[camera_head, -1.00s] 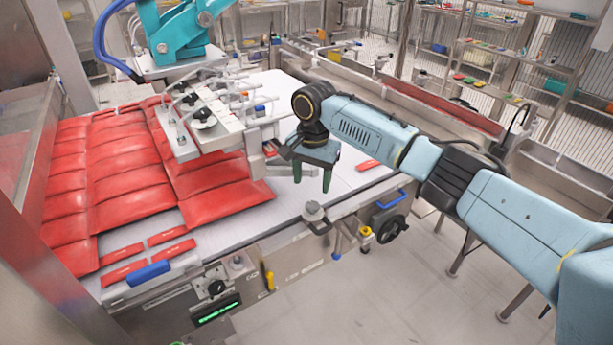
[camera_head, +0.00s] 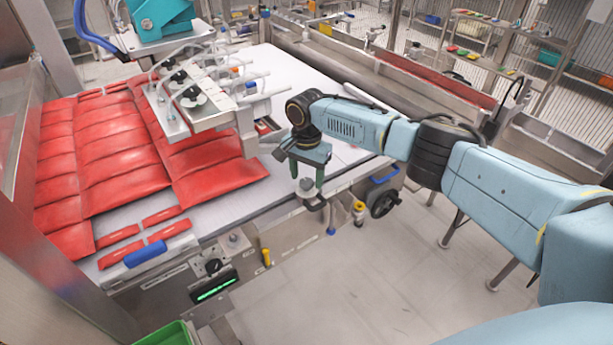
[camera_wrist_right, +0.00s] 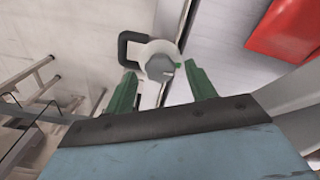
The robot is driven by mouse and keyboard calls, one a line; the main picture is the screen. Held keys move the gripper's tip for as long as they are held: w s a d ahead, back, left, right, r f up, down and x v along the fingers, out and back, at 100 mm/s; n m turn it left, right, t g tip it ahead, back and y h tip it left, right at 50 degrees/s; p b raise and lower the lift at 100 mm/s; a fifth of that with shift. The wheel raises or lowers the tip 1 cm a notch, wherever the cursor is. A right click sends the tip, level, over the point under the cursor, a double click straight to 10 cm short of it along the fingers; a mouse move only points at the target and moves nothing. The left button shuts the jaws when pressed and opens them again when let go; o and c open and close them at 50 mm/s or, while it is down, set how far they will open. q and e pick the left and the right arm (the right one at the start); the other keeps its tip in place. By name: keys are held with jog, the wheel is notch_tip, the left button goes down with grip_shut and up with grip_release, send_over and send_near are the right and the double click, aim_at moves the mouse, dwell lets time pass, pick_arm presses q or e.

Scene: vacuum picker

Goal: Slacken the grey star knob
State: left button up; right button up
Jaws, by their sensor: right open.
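The grey star knob (camera_head: 307,188) sits on the front edge of the conveyor table, on a small bracket. In the right wrist view the knob (camera_wrist_right: 160,68) shows as a grey lobed top on a pale round base, with a dark loop-shaped handle at its left. My right gripper (camera_head: 307,180) is open, its green fingers pointing down at the knob. In the right wrist view the right gripper (camera_wrist_right: 160,70) has one finger on each side of the knob; I cannot tell whether they touch it. My left gripper is not in view.
Red pouches (camera_head: 120,165) cover the left of the white table (camera_head: 300,85). The suction-cup head (camera_head: 200,115) stands over them, left of my right arm. A black handwheel (camera_head: 384,204) and a yellow knob (camera_head: 359,210) are right of the star knob. Floor in front is clear.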

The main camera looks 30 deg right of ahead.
jog(key=shift+f, duration=0.35)
